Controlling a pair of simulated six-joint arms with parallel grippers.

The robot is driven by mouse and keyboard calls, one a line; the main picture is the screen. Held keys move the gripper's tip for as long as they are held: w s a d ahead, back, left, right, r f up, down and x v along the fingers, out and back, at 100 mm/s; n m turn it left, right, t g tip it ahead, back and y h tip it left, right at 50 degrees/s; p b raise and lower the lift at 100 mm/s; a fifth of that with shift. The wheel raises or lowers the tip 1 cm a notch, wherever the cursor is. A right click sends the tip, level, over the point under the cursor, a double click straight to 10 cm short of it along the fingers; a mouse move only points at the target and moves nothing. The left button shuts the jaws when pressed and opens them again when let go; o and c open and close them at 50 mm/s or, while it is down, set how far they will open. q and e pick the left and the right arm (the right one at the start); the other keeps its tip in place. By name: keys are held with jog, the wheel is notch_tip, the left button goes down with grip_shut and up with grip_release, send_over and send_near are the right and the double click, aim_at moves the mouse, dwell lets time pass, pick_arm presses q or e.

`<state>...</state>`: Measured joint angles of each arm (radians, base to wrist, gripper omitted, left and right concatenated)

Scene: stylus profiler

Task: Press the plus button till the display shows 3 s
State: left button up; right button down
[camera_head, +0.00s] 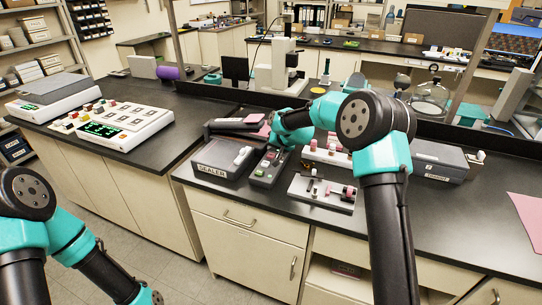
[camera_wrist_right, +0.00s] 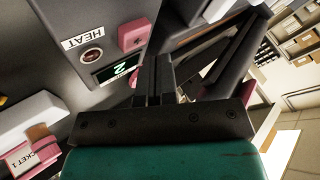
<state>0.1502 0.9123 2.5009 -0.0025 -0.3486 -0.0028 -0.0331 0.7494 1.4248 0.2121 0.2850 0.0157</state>
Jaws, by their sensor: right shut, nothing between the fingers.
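The grey control box (camera_head: 261,179) stands beside the sealer on the dark bench in the head view. In the right wrist view its panel (camera_wrist_right: 107,28) has a lit display (camera_wrist_right: 117,70) with a green digit that looks like 2. A pink button (camera_wrist_right: 132,36) sits at one side of the display. Another pink part (camera_wrist_right: 134,77) is at the other side, mostly hidden by my fingers. I cannot read a plus mark. My right gripper (camera_wrist_right: 154,65) is shut and empty, with its fingertips close to that second pink part; contact cannot be told. My left gripper is out of view.
The sealer (camera_head: 220,161) stands left of the control box. A pink sheet (camera_head: 526,212) lies at the right.

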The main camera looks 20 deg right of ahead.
aim_at(272, 154)
jog(key=shift+f, duration=0.1)
dwell(0.7)
jog(key=shift+f, duration=0.3)
jog(key=shift+f, duration=0.45)
dwell(1.0)
jog(key=shift+r, duration=0.85)
jog(key=shift+r, duration=0.15)
jog(key=shift+r, duration=2.35)
